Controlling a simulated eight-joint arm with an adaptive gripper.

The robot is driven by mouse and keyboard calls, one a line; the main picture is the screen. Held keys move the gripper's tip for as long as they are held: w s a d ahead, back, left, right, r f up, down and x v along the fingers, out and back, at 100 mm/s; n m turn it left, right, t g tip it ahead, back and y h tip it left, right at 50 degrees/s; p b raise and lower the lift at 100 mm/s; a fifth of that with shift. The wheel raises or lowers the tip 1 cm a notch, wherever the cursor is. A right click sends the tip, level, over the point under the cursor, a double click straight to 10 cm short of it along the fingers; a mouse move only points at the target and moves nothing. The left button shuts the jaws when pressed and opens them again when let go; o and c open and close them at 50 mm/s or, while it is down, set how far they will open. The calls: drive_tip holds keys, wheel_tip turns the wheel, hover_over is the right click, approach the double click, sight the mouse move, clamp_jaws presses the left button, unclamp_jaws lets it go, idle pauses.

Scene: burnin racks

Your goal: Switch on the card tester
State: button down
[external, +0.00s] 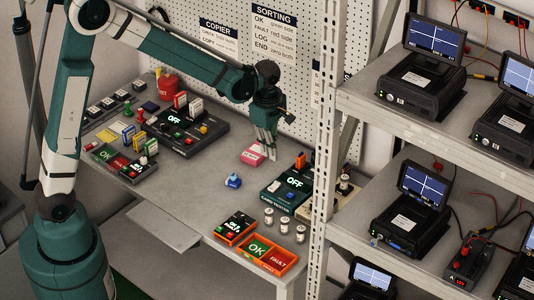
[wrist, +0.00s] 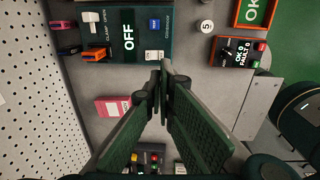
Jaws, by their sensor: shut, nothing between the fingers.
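The card tester (external: 287,191) is a dark teal box on the bench, right of the middle in the external view. Its display (external: 294,182) reads OFF. In the wrist view the tester (wrist: 140,38) lies at the top, with the OFF display (wrist: 129,38), a blue button (wrist: 154,23) and a white lever (wrist: 91,17) by "CLAMP OPEN" lettering. My gripper (external: 270,157) is shut and empty, pointing down above the bench, left of and behind the tester. Its fingertips (wrist: 162,75) show just below the tester in the wrist view.
A pink block (external: 252,155) lies near my gripper, and a small blue object (external: 233,180) lies left of the tester. Several small cylinders (external: 269,218) and an orange OK/FAULT tray (external: 255,251) stand in front. A metal rack post (external: 326,120) rises at the right.

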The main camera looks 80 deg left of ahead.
sight(275, 185)
drive_tip(key=shift+w+a+r+t+y+p, duration=0.3)
drive_tip(key=shift+a+p, duration=0.1)
drive_tip(key=shift+p, duration=0.3)
drive_tip(key=shift+f, duration=0.2)
drive_tip(key=shift+w+a+f, duration=0.25)
drive_tip(key=shift+f, duration=2)
drive_tip(key=shift+w+a+f, duration=0.2)
drive_tip(key=shift+f, duration=2.05)
drive_tip(key=shift+w+a+f, duration=0.25)
drive_tip(key=shift+f, duration=2)
drive_tip(key=shift+f, duration=0.1)
drive_tip(key=shift+w+a+f+g+h+b, duration=0.2)
drive_tip(key=shift+f+g+h+b, duration=0.2)
drive_tip(key=shift+b, duration=0.2)
drive_tip(key=shift+d+r, duration=0.1)
drive_tip(key=shift+s+d, duration=0.15)
drive_tip(key=shift+s, duration=0.1)
